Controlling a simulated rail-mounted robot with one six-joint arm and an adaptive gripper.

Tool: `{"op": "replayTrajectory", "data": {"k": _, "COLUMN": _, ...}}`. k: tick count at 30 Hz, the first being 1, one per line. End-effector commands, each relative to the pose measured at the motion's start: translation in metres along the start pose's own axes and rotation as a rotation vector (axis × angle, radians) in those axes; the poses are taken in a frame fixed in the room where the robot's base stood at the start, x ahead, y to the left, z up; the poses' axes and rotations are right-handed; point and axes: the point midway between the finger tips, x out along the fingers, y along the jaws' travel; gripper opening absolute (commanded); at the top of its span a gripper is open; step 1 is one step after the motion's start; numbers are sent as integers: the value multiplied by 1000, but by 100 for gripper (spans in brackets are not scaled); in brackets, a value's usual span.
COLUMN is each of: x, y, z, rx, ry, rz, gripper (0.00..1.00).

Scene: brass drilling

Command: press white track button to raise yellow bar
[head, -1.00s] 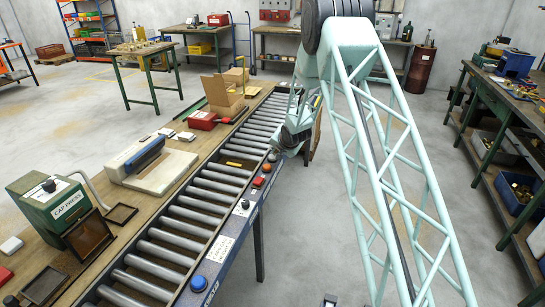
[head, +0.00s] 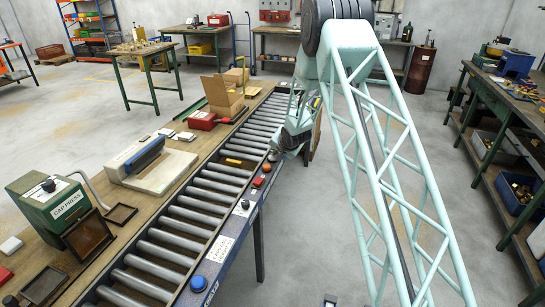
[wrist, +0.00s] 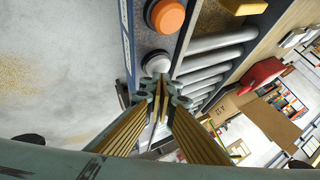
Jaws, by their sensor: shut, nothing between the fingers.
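The white button (wrist: 155,61) sits in a dark round housing on the conveyor's side rail, in the wrist view. My gripper (wrist: 159,84) is shut and empty. Its tips overlap the button's lower edge in that view; I cannot tell whether they touch it. In the head view my gripper (head: 277,152) is low over the far part of the rail, and the button is hard to make out beside it. The yellow bar (head: 233,163) lies low between the rollers, left of the buttons. A yellow block, likely the same bar, shows at the wrist view's top edge (wrist: 243,5).
An orange button (wrist: 165,15) is close beside the white one. Further along the rail are a dark-topped button (head: 245,204) and a blue button (head: 198,283). A cardboard box (head: 222,97) and a red box (head: 202,120) stand on the bench beyond the rollers.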

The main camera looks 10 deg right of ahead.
Motion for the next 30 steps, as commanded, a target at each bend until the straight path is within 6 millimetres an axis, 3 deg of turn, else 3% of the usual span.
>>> {"op": "replayTrajectory", "data": {"k": 30, "x": -10, "y": -8, "z": -8, "rx": 0, "ry": 0, "rz": 0, "gripper": 0}}
